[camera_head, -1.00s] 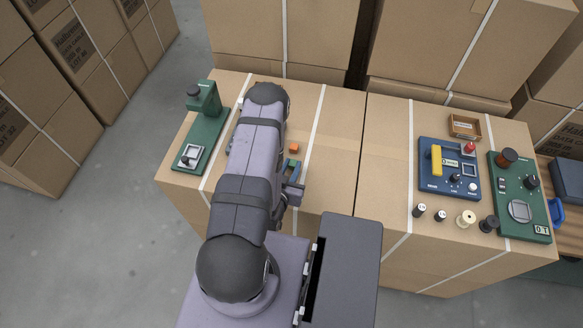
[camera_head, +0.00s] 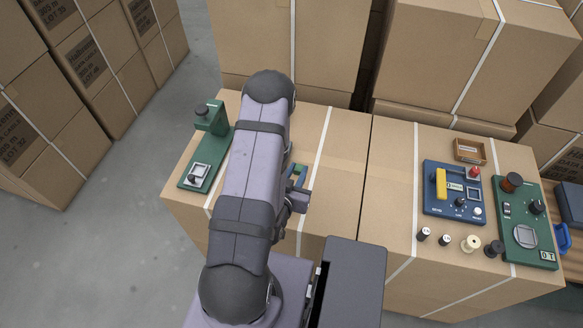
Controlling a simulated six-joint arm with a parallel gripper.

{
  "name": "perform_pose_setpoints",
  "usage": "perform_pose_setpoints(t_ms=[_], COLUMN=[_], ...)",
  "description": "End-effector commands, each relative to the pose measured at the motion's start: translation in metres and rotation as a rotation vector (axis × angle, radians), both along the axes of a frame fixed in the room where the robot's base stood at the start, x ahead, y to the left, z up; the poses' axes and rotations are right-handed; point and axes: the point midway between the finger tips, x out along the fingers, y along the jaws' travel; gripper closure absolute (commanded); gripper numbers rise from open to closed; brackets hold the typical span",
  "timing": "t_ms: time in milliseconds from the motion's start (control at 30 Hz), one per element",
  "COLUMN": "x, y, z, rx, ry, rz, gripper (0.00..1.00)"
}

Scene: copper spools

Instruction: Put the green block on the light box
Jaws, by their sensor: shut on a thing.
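My gripper (camera_head: 298,177) is at the right side of my arm, low over the left carton top, and mostly seen from behind. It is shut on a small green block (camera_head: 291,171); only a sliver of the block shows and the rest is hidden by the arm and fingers. No frame label names the light box. A green stand (camera_head: 207,150) with a pale square panel is at the left of the carton. A green box (camera_head: 525,210) with a grey square panel is at the far right. I cannot tell which is the light box.
A blue box (camera_head: 450,190) with a yellow handle, a small brown tray (camera_head: 469,151) and several spools (camera_head: 471,243) stand on the right carton. The carton top right of my gripper is bare. Tall cartons (camera_head: 440,50) stand behind.

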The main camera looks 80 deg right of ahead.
Motion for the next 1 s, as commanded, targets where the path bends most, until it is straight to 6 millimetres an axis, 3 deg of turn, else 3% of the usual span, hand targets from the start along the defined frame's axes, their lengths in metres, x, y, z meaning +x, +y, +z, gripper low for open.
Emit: perform_pose_setpoints(t_ms=[133,267,400,533,633,800,1000], x=[-0.014,-0.041,-0.059,-0.062,-0.055,-0.02,0.029], y=[-0.002,-0.011,-0.03,-0.061,-0.09,-0.132,-0.153], z=[0.001,0.012,0.031,0.052,0.07,0.091,0.097], rx=[-0.003,-0.01,-0.012,-0.014,-0.015,-0.01,-0.003], ry=[0.0,0.0,0.0,0.001,0.003,0.004,0.003], rz=[-0.037,-0.106,-0.142,-0.117,-0.046,0.161,0.41], gripper=[1.0,1.0,1.0,1.0,1.0,1.0,1.0])
